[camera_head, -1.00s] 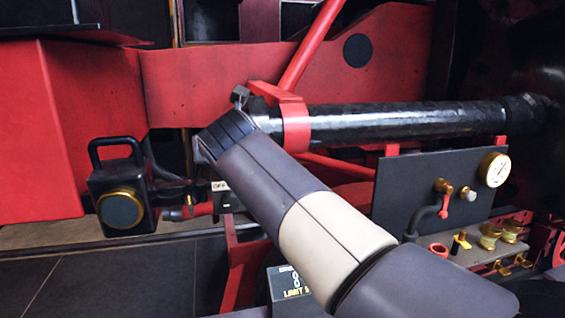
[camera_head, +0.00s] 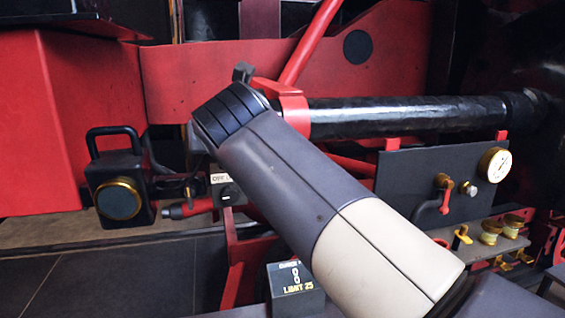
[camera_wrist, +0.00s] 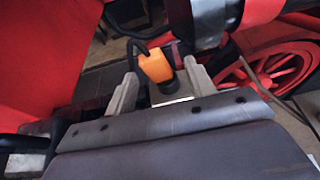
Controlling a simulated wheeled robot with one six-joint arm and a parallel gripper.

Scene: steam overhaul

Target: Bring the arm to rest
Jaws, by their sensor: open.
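My gripper (camera_wrist: 160,72) shows in the wrist view with its two grey fingers apart. An orange block with a black cable (camera_wrist: 155,65) appears between and beyond the fingers; I cannot tell how far away it is, and nothing is clearly held. In the head view my arm slants from the lower right up to the middle, and its far end hides the gripper there. The arm's upper end overlaps the red bracket (camera_head: 290,105) and the near end of the black pipe (camera_head: 400,117) in the picture; contact cannot be told.
A black lantern-like box (camera_head: 119,190) with a handle stands at left. A grey panel (camera_head: 410,180) with a white gauge (camera_head: 495,165) is at right. Red spoked wheel (camera_wrist: 275,65) shows in the wrist view. Dark floor lies open lower left.

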